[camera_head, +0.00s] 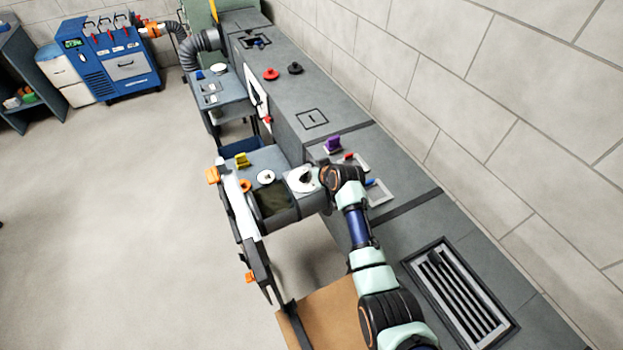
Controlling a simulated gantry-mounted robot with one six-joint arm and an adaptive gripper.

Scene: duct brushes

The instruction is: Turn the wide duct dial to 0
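A large round white dial (297,186) sits on top of a grey duct section near the centre. It may be the wide duct dial. A smaller white dial (266,177) sits to its left. Any numbers are too small to read. My arm reaches up from the lower right, and my gripper (308,177) is at the right side of the large dial. Dark parts there overlap the dial and partly hide it. I cannot tell whether they are fingers or a knob, whether they touch, or whether the gripper is open.
An orange ring (246,185) and a yellow piece (241,160) are near the small dial. A purple piece (333,144) stands on the bench behind my wrist. Red (271,74) and black (295,68) knobs sit farther back. A brick wall bounds the right; floor is open left.

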